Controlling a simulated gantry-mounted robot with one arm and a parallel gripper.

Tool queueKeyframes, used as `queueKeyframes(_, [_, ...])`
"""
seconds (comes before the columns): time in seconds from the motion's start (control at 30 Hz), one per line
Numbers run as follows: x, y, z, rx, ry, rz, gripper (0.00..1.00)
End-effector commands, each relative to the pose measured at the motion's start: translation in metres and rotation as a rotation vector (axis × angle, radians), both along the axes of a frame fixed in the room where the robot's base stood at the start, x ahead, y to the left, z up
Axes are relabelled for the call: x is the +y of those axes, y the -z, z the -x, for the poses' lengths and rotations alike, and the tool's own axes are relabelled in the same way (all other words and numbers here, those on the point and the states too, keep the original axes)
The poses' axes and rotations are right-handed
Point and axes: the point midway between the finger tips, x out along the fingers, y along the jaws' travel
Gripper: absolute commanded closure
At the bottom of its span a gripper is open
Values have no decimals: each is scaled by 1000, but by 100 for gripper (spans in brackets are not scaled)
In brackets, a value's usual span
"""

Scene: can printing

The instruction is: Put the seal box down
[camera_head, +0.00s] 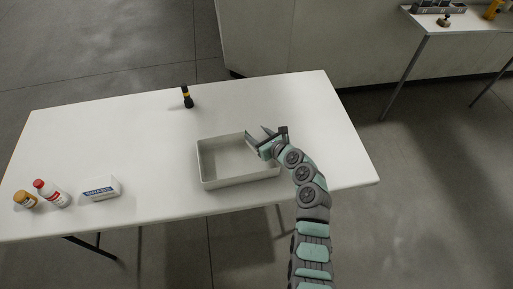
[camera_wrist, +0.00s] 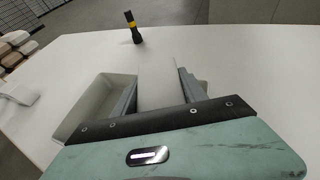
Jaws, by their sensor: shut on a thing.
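My gripper (camera_head: 262,141) is at the back right corner of an open pale box (camera_head: 199,165) on the white table. In the wrist view the fingers (camera_wrist: 157,92) are shut on a pale, flat-faced thing, which I take to be the seal box (camera_wrist: 158,80). Its lower part is hidden by my gripper. In the head view the held thing hardly shows. The open box also shows in the wrist view (camera_wrist: 72,122), mostly left of the fingers, with a small part to their right. I cannot tell whether the held thing touches it.
A black and yellow torch-like object (camera_head: 187,97) stands at the table's back. A white lettered carton (camera_head: 100,187) and two bottles, one red-capped (camera_head: 50,194) and one yellow-capped (camera_head: 25,199), are at the left. The white table (camera_head: 320,115) is clear at the right.

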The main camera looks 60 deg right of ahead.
Motion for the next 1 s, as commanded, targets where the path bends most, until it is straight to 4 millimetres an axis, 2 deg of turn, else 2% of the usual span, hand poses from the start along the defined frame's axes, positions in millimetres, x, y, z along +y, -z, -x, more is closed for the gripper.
queueKeyframes(0.03, [0, 13, 0, 0, 1, -3, 98])
queueKeyframes(0.07, [0, 18, 0, 1, 2, -3, 98])
queueKeyframes(0.33, [-1, 36, 0, -1, 2, 0, 98])
queueKeyframes(0.5, [0, 63, 0, 0, 0, -4, 98])
queueKeyframes(0.9, [-1, 67, 1, 0, 2, 1, 98])
queueKeyframes(0.93, [-1, 68, 1, 1, 1, 1, 49])
queueKeyframes(1.0, [-1, 67, 1, 1, 1, 1, 44])
